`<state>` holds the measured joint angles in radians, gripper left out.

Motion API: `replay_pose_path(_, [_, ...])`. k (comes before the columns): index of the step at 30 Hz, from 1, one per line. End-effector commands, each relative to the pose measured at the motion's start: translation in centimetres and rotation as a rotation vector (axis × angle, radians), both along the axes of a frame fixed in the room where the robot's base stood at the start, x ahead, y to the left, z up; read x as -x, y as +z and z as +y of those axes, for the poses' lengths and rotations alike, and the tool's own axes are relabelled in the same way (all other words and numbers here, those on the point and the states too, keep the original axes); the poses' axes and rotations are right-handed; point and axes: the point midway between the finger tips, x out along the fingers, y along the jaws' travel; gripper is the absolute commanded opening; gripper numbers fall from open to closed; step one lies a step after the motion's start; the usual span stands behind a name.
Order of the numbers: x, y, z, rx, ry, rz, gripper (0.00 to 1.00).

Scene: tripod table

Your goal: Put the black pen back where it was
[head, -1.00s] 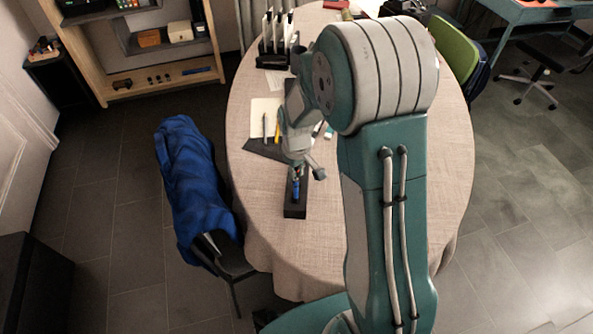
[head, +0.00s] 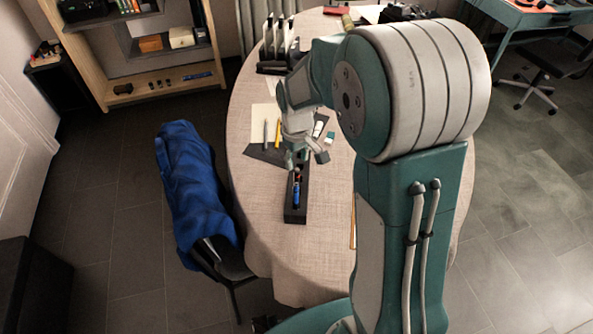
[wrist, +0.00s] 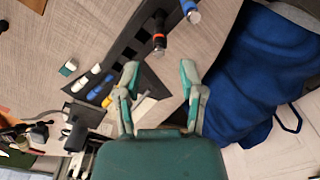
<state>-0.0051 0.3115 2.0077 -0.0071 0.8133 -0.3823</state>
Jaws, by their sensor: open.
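A black pen with an orange-red band (wrist: 159,36) shows in the wrist view, ahead of my fingertips and between their lines. It appears to be in the long black tray (head: 295,215); how it rests there is hard to tell. A blue pen (wrist: 189,8) is close to it, and its blue body also shows in the tray in the head view (head: 296,192). My gripper (wrist: 158,67) is open, with nothing between its fingers. In the head view my gripper (head: 307,158) is just above the far end of the tray.
On the table (head: 325,245) a dark mat (head: 258,152) holds a grey pen and a yellow pencil (head: 278,133). A black rack (head: 272,67) stands at the far end. A chair with a blue jacket (head: 195,185) is at the left edge. The near table top is mostly clear.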

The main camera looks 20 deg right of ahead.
Motion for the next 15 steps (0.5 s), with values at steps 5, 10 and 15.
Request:
replay_pose_path(5, [-0.1, 3.1, 0.0, 0.0, 0.0, -0.003, 0.51])
replay_pose_path(10, [0.1, 4.4, 0.0, 0.0, -0.001, -0.001, 0.51])
replay_pose_path(15, [1.8, 7.1, 0.0, -0.003, -0.035, -0.05, 0.51])
